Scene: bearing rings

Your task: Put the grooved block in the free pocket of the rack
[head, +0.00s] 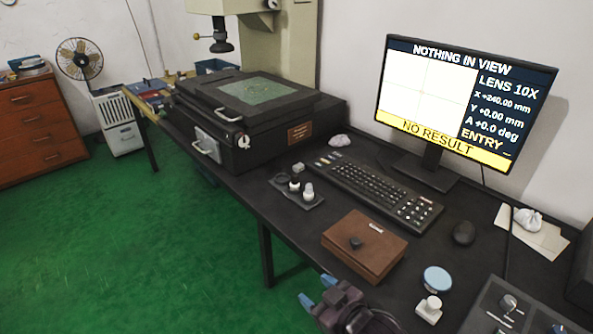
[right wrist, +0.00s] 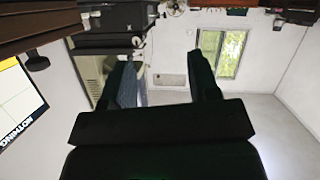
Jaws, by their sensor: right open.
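My right gripper (head: 317,291) is at the bottom of the head view, in front of the desk's near edge. Its two blue-tipped fingers are apart with nothing between them. The right wrist view also shows the open gripper (right wrist: 165,80), with empty space between its fingers. A small dark block (head: 355,243) lies on a brown wooden box (head: 366,262); I cannot tell whether it is grooved. A small dark holder (head: 312,203) with white-topped pieces stands left of the keyboard. A dark tray (head: 481,322) with metal pieces is cut off at bottom right. I cannot tell which is the rack.
A keyboard (head: 378,190), mouse (head: 464,233) and monitor (head: 452,98) stand on the black desk. A blue-topped round tin (head: 437,279) and a white block (head: 429,309) sit right of the box. A large measuring machine (head: 250,150) fills the desk's far end. Green floor lies left.

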